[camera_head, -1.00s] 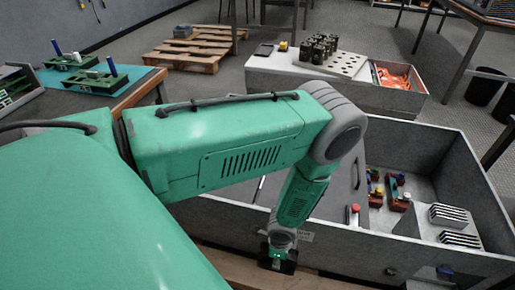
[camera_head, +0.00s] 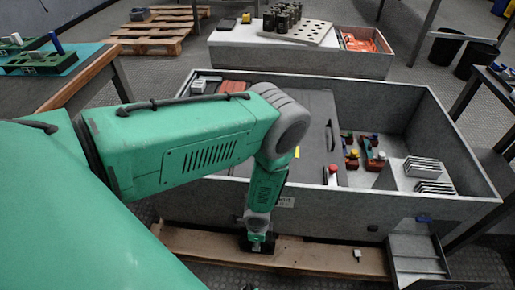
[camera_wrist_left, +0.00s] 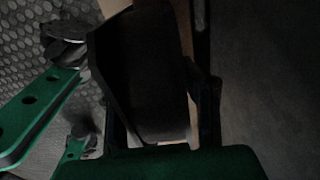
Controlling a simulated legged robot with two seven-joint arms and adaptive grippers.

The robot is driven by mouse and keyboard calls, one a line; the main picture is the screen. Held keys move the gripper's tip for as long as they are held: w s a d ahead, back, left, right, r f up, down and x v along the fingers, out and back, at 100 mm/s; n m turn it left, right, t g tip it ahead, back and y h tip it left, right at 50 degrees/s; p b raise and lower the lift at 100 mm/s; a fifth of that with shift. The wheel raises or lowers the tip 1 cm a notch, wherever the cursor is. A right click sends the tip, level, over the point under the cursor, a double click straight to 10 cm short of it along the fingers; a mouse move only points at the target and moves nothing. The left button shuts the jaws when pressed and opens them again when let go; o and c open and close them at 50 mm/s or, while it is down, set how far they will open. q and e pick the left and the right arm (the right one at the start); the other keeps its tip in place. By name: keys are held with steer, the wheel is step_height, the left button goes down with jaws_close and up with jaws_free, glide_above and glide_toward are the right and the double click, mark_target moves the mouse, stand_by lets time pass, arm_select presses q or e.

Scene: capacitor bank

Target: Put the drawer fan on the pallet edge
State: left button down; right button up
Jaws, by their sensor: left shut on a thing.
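My left gripper (camera_head: 260,235) points down in front of the big grey crate, low over the wooden pallet edge (camera_head: 318,256). It is shut on a dark, boxy thing, which I take for the drawer fan (camera_head: 257,246). In the left wrist view the dark fan (camera_wrist_left: 150,70) fills the middle between the fingers, with a strip of pale wood behind it. The picture is too dark to tell whether the fan touches the wood. My right gripper is not in view.
The grey crate (camera_head: 340,213) stands just behind the plank and holds coloured parts and stacked plates. A small grey drawer (camera_head: 415,256) is at the plank's right end. A small white piece (camera_head: 357,254) lies on the plank. A workbench (camera_head: 85,80) stands at left.

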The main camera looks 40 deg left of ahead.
arm_select(q)
steer(key=c, duration=1.1)
jaws_free()
steer(key=shift+f, duration=0.1)
steer(key=shift+o, duration=0.2)
step_height(320, 180, up, 12)
steer(key=p, duration=0.5)
steer(key=s+a+r+n, duration=0.2)
steer(key=s+r+n, duration=0.9)
steer(key=s+r, duration=0.3)
steer(key=shift+s+r+t, duration=0.25)
steer(key=shift+s+t, duration=0.05)
steer(key=shift+s, duration=0.4)
steer(key=shift+p, duration=0.3)
